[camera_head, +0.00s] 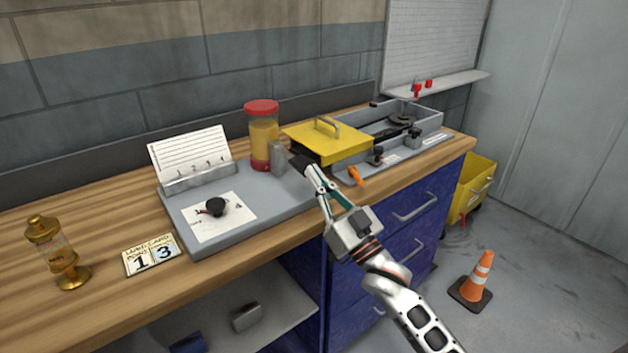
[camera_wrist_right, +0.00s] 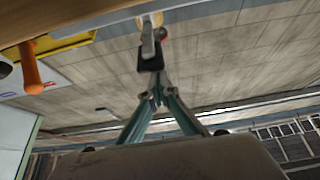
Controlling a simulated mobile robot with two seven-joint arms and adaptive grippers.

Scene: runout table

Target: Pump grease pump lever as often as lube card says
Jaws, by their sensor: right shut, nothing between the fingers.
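The grease pump shows in the head view as a yellow cylinder (camera_head: 263,142) with a red cap, on a grey plate. A grey upright part (camera_head: 278,158) stands at its right side; I cannot tell how much of it is the lever. The lube card (camera_head: 151,257) lies flat on the bench at the front left and shows the numerals 1 and 3. My right gripper (camera_head: 302,166) is shut and empty, its dark tips close to the right of the grey part. It also shows in the right wrist view (camera_wrist_right: 151,62), with a grey bar beyond the tips. Contact is unclear.
The grey plate (camera_head: 240,235) carries a numbered card holder (camera_head: 198,178) and a black knob (camera_head: 216,206). A brass oiler (camera_head: 58,255) stands at left. Right of my gripper are an orange handle (camera_head: 356,175), a yellow lid (camera_head: 325,141) and a grey tray (camera_head: 432,119).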

